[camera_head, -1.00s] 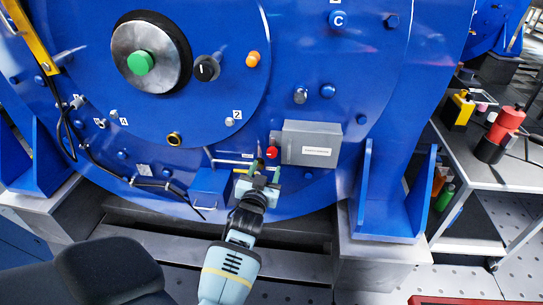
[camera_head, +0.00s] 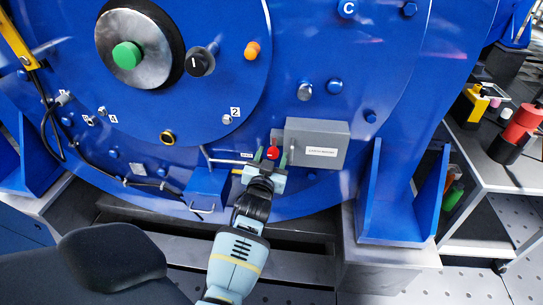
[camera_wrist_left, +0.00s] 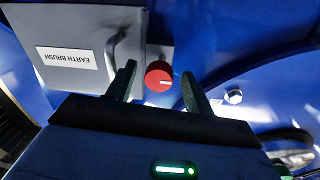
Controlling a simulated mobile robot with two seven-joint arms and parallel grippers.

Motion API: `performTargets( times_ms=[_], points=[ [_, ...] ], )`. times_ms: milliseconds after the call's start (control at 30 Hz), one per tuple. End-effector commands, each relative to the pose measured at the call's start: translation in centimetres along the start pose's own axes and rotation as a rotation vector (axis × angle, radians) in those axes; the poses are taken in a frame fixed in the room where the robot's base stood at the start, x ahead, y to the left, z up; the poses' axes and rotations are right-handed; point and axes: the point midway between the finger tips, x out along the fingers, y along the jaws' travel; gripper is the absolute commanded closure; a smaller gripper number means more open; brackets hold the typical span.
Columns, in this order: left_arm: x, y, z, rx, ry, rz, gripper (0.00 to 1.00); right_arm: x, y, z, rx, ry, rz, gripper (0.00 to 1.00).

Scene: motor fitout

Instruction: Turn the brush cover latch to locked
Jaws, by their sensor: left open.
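The grey brush cover box (camera_head: 318,143) is on the blue motor face. In the left wrist view the cover (camera_wrist_left: 80,45) reads "EARTH BRUSH" upside down. The red round latch knob (camera_head: 272,153) sits beside the cover's left edge in the head view. The knob (camera_wrist_left: 158,75) also shows in the left wrist view, with a short pale mark lying about level in that picture. My left gripper (camera_head: 270,159) is open, with one finger on each side of the knob. In the wrist view, gaps show between the knob and both fingers. My right gripper is not in view.
A blue box with a handle (camera_head: 207,188) is left of my left gripper. A blue support bracket (camera_head: 402,195) stands to the right. A bench (camera_head: 490,165) with red and yellow items is at the far right. A cable (camera_head: 150,184) runs along the lower left motor face.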

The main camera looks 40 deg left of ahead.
Motion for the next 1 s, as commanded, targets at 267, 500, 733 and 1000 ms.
performTargets(
  times_ms=[267, 500, 733, 1000],
  points=[
    [0.00, 0.00, -0.03, -0.001, 0.000, 0.000, 0.73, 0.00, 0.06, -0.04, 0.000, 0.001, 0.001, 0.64],
    [0.00, 0.01, -0.03, 0.001, 0.000, 0.000, 0.92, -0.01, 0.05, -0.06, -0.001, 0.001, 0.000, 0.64],
    [0.01, 0.00, -0.08, 0.047, -0.003, 0.001, 0.92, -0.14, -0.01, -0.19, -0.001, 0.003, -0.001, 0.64],
    [0.02, -0.03, -0.22, 0.216, -0.017, 0.003, 0.92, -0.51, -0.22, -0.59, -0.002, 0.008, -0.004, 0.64]
  ],
)
